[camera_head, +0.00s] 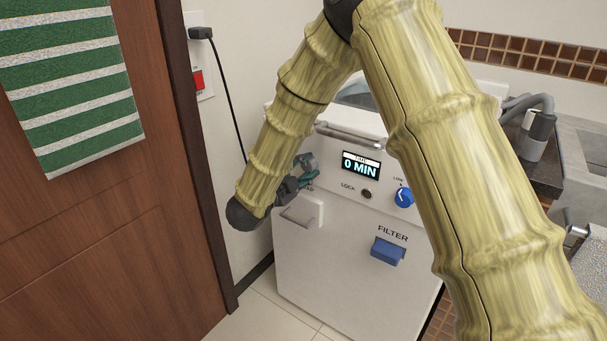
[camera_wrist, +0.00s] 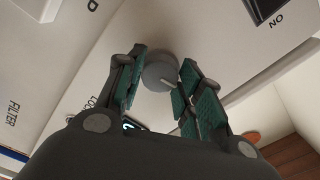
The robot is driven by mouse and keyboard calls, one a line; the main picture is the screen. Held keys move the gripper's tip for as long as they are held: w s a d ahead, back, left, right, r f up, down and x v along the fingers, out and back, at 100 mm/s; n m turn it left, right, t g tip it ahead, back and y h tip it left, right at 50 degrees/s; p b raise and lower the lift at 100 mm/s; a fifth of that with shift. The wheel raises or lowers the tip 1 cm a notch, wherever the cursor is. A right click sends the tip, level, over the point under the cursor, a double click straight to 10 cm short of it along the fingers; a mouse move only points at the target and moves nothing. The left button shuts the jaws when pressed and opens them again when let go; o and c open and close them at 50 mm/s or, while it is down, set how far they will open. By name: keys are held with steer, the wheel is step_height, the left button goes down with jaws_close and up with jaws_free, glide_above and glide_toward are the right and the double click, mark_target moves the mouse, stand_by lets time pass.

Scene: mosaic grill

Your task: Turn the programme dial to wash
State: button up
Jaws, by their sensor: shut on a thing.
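The programme dial (camera_wrist: 158,75) is a round grey knob with a pale pointer line, on the white front of a machine (camera_head: 340,275). In the wrist view it sits between the two green-padded fingers of my gripper (camera_wrist: 161,85), which is shut on it. In the head view my gripper (camera_head: 306,177) reaches the left part of the panel, and the dial is mostly hidden there. Its position labels are not readable. The display (camera_head: 361,166) reads 0 MIN.
A blue FILTER handle (camera_head: 388,251) is lower. A wooden door (camera_head: 95,220) stands close on the left. My arm covers much of the machine's right side.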

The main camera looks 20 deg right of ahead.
steer(key=m+b, duration=0.2)
steer(key=m, duration=0.1)
steer(key=shift+f+m+b, duration=0.25)
steer(key=shift+m+b, duration=0.05)
steer(key=shift+r+m+b, duration=0.15)
steer(key=shift+m+b, duration=1.2)
steer(key=shift+m, duration=0.45)
steer(key=o, duration=1.1)
steer(key=shift+r, duration=0.1)
steer(key=shift+c, duration=0.2)
steer(key=v, duration=1.2)
